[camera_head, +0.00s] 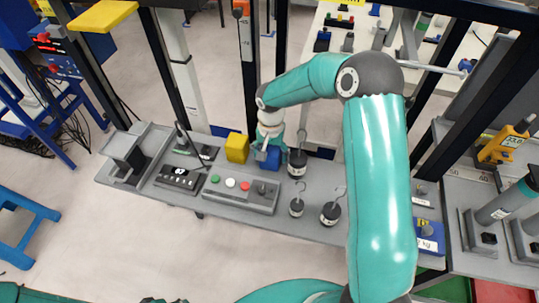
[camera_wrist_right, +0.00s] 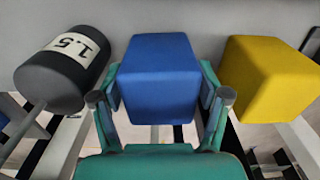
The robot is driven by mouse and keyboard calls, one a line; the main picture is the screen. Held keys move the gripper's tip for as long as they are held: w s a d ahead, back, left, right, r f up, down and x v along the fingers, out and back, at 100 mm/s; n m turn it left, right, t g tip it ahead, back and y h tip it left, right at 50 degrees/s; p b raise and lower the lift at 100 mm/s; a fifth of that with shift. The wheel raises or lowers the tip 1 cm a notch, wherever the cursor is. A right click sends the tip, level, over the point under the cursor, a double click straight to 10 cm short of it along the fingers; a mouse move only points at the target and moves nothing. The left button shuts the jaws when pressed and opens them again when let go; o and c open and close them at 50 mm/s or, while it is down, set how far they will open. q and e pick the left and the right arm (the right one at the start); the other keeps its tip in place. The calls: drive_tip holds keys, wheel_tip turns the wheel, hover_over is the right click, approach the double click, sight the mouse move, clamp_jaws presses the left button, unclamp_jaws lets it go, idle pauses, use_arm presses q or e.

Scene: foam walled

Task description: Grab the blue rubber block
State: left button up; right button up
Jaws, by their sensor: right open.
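The blue rubber block (camera_head: 268,158) sits on the grey bench shelf, between a yellow block and a dark hooked weight. In the right wrist view the blue block (camera_wrist_right: 158,78) fills the middle of the picture. My right gripper (camera_head: 266,148) is at the block, with its arm reaching in over the bench. In the wrist view my right gripper (camera_wrist_right: 162,98) is open, with one finger on each side of the block. I cannot tell whether the fingers touch it. The head view partly hides the block behind the gripper. My left gripper does not show.
The yellow block (camera_head: 237,148) stands close left. A hooked weight (camera_head: 297,163) stands close right; the wrist view shows a weight marked 1.5 (camera_wrist_right: 62,68). Two smaller weights (camera_head: 296,207) (camera_head: 331,213) and a button box (camera_head: 240,191) stand nearer. Dark frame posts (camera_head: 248,75) rise behind.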

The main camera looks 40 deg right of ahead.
drive_tip(key=c, duration=1.1)
drive_tip(key=shift+c, duration=0.2)
drive_tip(key=shift+r, duration=0.2)
